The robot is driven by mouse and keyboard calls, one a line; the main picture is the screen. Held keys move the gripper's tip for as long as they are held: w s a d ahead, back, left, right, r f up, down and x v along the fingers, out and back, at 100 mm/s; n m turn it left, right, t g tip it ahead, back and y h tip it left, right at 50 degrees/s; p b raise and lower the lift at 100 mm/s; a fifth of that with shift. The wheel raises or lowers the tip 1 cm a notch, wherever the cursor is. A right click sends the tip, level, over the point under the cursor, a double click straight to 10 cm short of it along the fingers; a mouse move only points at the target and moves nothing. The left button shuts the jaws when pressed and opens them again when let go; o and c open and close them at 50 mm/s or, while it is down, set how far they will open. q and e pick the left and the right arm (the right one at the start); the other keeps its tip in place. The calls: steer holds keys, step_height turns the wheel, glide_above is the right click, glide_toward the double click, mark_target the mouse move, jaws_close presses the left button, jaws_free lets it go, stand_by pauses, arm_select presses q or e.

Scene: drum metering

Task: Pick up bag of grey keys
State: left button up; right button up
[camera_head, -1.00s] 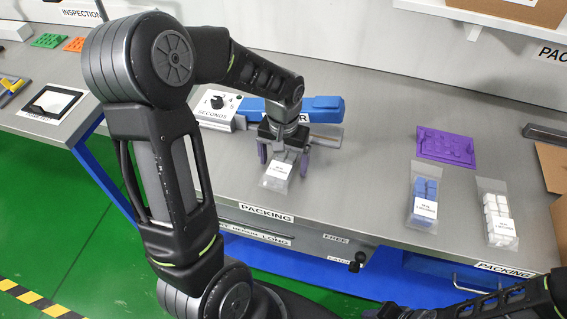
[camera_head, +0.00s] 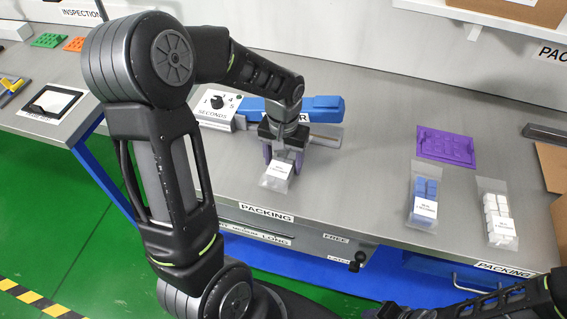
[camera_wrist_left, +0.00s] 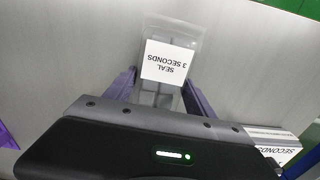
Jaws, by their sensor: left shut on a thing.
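The bag of grey keys (camera_head: 272,183) is a clear bag with a white label. It lies on the grey bench near the front edge, in front of the blue sealer (camera_head: 322,108). My left gripper (camera_head: 283,158) points down over the bag, its purple fingers on either side, shut on it. In the left wrist view the bag (camera_wrist_left: 183,42) sits between the fingers, with its label reading "SEAL 3 SECONDS"; the grey keys show partly behind the label. My right gripper is not in view; only part of my right arm shows at the lower right.
A bag of blue keys (camera_head: 424,191) and a bag of white keys (camera_head: 496,207) lie to the right. A purple tray (camera_head: 446,146) is behind them. A timer dial box (camera_head: 217,109) stands left of the sealer. The bench between gripper and blue bag is clear.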

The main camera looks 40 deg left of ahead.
mark_target(283, 160)
arm_select(q)
steer(key=c, duration=0.3)
steer(key=shift+c, duration=0.2)
step_height(283, 160, up, 10)
steer(key=shift+r+b, duration=0.1)
steer(key=shift+b, duration=0.55)
stand_by(0.3)
